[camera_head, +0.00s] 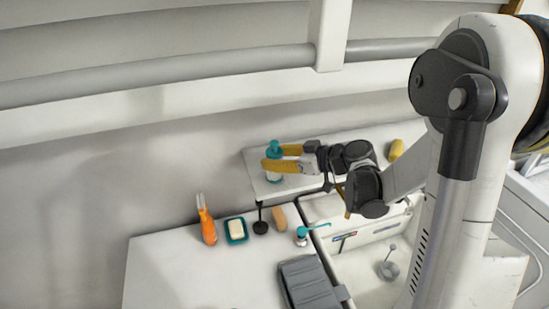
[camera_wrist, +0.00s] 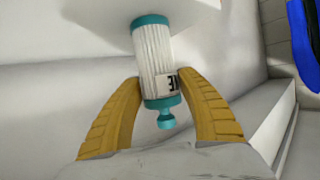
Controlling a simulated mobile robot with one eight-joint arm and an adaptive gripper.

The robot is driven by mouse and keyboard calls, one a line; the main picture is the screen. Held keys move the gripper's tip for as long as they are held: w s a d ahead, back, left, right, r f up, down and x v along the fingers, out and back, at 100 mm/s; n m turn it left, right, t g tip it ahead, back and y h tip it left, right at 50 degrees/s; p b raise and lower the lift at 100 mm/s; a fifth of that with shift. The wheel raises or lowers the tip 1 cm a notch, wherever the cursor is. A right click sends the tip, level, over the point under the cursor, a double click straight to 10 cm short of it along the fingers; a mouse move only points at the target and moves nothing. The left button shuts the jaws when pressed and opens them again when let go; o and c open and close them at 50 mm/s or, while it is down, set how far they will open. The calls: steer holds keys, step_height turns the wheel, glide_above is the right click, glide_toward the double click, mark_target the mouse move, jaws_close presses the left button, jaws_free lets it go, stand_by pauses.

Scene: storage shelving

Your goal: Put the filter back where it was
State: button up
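The filter is a white pleated cylinder with teal ends and a teal knob (camera_wrist: 155,55). In the head view, the filter (camera_head: 274,177) is upright at the left part of the raised white shelf (camera_head: 325,149). My gripper (camera_wrist: 159,78) has its two yellow fingers on either side of the filter, with their tips close against it near the knob end. My gripper (camera_head: 272,158) comes in from the right in the head view, and its near finger hides part of the filter. Whether the filter's base rests on the shelf is unclear.
A yellow object (camera_head: 396,149) is on the shelf at right. Lower down are an orange-handled tool (camera_head: 207,226), a teal soap dish (camera_head: 236,231), a black utensil (camera_head: 260,226), a tan block (camera_head: 279,217), a teal-topped dispenser (camera_head: 301,238) and a grey folded item (camera_head: 308,284). The shelf's middle is partly covered by my arm.

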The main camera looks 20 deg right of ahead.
steer(key=shift+o, duration=1.2)
steer(key=shift+r, duration=0.25)
steer(key=p+v, duration=0.2)
steer(key=v, duration=1)
steer(key=s+a+m+g+h, duration=0.3)
steer(key=s+a+m, duration=0.1)
steer(key=s+a, duration=0.25)
steer(key=s+r+m+h, duration=0.1)
steer(key=s+m+h, duration=0.3)
steer(key=s, duration=0.6)
steer(key=shift+a+r+h, duration=0.15)
steer(key=shift+a+h, duration=0.2)
steer(key=shift+h, duration=0.55)
